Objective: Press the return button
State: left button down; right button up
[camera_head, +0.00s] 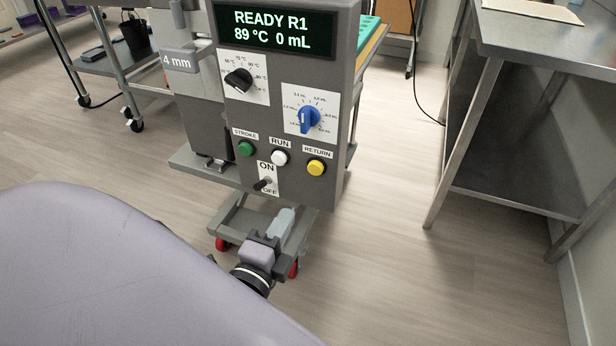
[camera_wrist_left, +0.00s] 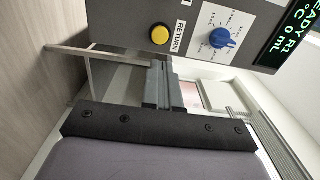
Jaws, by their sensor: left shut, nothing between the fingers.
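The return button (camera_head: 316,167) is a round yellow button at the lower right of the depositor's grey control panel (camera_head: 262,115), under a RETURN label. It also shows in the left wrist view (camera_wrist_left: 160,34), upper middle, with the label beside it. My left gripper (camera_head: 287,215) is below the panel in the head view, its fingers shut and empty. In the left wrist view the shut fingers (camera_wrist_left: 157,66) point toward the panel, just below the yellow button in the picture, apart from it as far as I can tell. My right gripper is not in view.
The panel also carries a green STROKE button (camera_head: 246,149), a white RUN button (camera_head: 280,158), an ON/OFF switch (camera_head: 263,184), a black knob (camera_head: 239,81) and a blue knob (camera_head: 309,119). The display (camera_head: 275,30) reads READY R1, 89 °C, 0 mL. A steel table (camera_head: 545,45) stands right.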

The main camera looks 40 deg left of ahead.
aim_at(313, 171)
pick_arm(q)
jog(key=p+x, duration=0.2)
jog(key=x, duration=0.9)
jog(key=shift+w+a, duration=0.2)
jog(key=shift+w, duration=0.3)
jog(key=shift+w, duration=0.1)
